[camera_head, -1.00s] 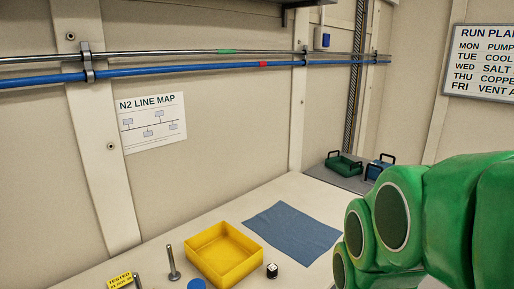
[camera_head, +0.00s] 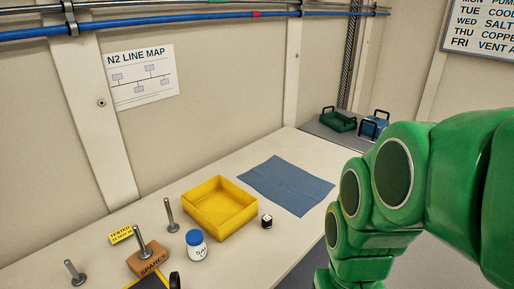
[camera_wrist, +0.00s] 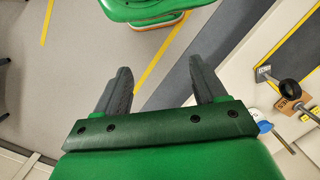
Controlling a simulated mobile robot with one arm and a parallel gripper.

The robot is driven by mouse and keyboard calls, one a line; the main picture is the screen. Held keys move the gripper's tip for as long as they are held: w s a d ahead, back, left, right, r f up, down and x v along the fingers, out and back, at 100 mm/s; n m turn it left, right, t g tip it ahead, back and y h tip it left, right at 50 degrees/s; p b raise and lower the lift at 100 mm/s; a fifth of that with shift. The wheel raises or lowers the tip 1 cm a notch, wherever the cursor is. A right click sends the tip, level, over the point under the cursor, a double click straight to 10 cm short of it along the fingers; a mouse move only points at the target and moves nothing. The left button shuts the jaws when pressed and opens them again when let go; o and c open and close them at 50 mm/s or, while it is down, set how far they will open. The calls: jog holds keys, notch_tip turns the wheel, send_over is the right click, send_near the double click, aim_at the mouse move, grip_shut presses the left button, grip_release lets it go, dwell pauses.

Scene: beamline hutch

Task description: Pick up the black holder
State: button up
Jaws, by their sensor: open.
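Two black items show, and I cannot tell for sure which is the black holder. A small black block (camera_head: 266,222) with a whitish top stands on the bench, right of the yellow tray. A dark rounded piece (camera_head: 175,281) is cut off by the bottom edge of the head view, beside the yellow-edged dark mat. A black round piece (camera_wrist: 288,88) at the mat's edge also shows in the wrist view, at the right. My gripper (camera_wrist: 162,84) is open and empty, with floor below its fingers, off to the side of the bench. It is hidden in the head view.
The yellow tray (camera_head: 217,228), white jar with blue lid (camera_head: 196,246), brown SPARES block (camera_head: 148,259) and several metal posts (camera_head: 170,216) crowd the bench's front left. A blue cloth (camera_head: 287,185) lies flat. Green (camera_head: 338,122) and blue (camera_head: 373,128) handled items stand at the back.

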jog(key=w+a+f+m+y, duration=0.2)
jog(key=w+a+m+y, duration=0.35)
jog(key=w+a, duration=0.8)
jog(key=m+t+y, duration=0.7)
jog(key=m+t, duration=0.1)
jog(key=m, duration=0.7)
send_over(271, 220)
jog(key=s, duration=0.7)
notch_tip(271, 220, down, 14)
jog(key=r, duration=0.1)
jog(key=w+d+f+m, duration=0.1)
jog(key=f, duration=0.1)
jog(key=w+d+f+m+t+h, duration=0.1)
jog(key=f+m, duration=0.1)
jog(key=f, duration=0.1)
jog(key=w+d+f+m+h, duration=0.1)
jog(key=d+f, duration=0.1)
jog(key=shift+w+f+t, duration=0.2)
jog(key=shift+t, duration=0.1)
jog(key=shift+w+f+m, duration=0.1)
jog(key=shift+m, duration=0.15)
jog(key=shift+x, duration=2.9)
jog(key=shift+w+a+f, duration=0.4)
jog(key=shift+w+f, duration=0.05)
jog(key=shift+w, duration=0.25)
